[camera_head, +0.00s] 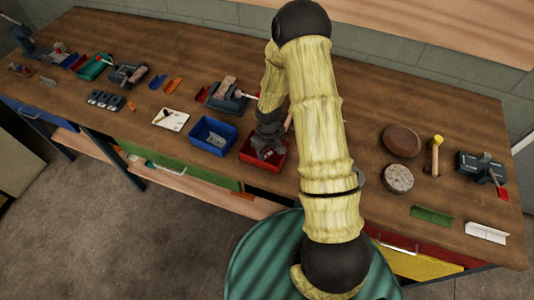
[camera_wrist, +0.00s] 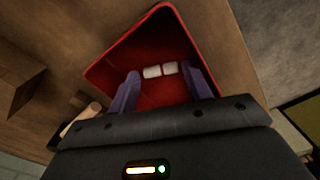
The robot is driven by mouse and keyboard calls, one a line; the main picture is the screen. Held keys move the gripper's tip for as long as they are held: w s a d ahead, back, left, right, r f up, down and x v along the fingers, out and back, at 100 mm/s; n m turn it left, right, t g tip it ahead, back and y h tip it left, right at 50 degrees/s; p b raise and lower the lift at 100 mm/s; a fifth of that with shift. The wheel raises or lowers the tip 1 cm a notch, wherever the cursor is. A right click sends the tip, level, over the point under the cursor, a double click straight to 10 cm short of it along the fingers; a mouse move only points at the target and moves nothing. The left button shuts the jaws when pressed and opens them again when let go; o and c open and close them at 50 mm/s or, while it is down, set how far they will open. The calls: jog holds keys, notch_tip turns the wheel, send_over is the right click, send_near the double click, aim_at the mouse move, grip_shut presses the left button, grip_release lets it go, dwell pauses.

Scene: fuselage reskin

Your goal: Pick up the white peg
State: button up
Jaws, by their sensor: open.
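Nothing is held. In the head view my gripper (camera_head: 268,148) is at the red bin (camera_head: 279,166), and it hides most of the inside. The pegs cannot be made out clearly there.
A blue bin (camera_head: 203,142) with grey parts stands just left of the red bin. A vise (camera_head: 228,94) stands behind.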

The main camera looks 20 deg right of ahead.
aim_at(268, 156)
jog(key=shift+f, duration=0.9)
jog(key=c, duration=0.7)
jog(key=shift+r, duration=0.1)
notch_tip(268, 156, up, 10)
jog(key=b, duration=0.1)
dwell(0.7)
